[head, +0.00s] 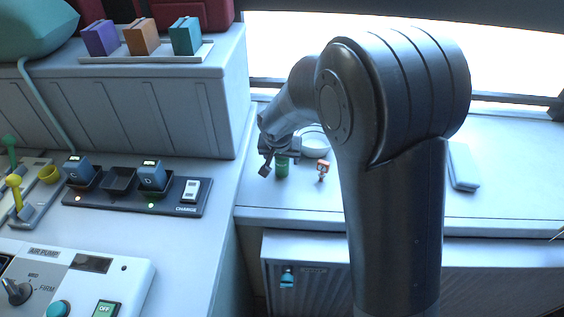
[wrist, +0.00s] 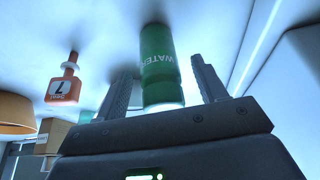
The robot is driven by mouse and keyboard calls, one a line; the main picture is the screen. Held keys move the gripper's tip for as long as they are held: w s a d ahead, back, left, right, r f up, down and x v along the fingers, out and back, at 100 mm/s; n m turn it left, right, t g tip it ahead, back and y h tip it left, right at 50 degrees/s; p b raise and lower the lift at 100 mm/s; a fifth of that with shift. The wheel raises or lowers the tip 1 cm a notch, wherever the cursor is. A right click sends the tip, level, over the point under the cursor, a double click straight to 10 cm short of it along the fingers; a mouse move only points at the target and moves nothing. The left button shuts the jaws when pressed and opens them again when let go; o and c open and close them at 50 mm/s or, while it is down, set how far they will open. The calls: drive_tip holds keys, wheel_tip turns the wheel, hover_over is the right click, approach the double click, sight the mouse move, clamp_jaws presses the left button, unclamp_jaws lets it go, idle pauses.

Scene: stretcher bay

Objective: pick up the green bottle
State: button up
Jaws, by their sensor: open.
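The green bottle (head: 282,166) stands on the white counter in the head view, partly hidden by my gripper above it. In the wrist view the green bottle (wrist: 160,68) carries the word WATER and shows between my two fingers. My gripper (wrist: 162,88) is open, with one finger on each side of the bottle and a gap visible on both sides. In the head view my gripper (head: 274,160) is small and dark, right at the bottle. I cannot tell how far along the fingers the bottle reaches.
A small red and white item (head: 323,170) stands just right of the bottle; it shows orange-red in the wrist view (wrist: 64,84). A white round bowl-like thing (head: 315,140) is behind it. A charger strip (head: 135,190) lies left. The counter's right part is mostly clear.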

drive_tip(key=shift+x, duration=1.1)
drive_tip(key=shift+c, duration=0.6)
drive_tip(key=c, duration=1.1)
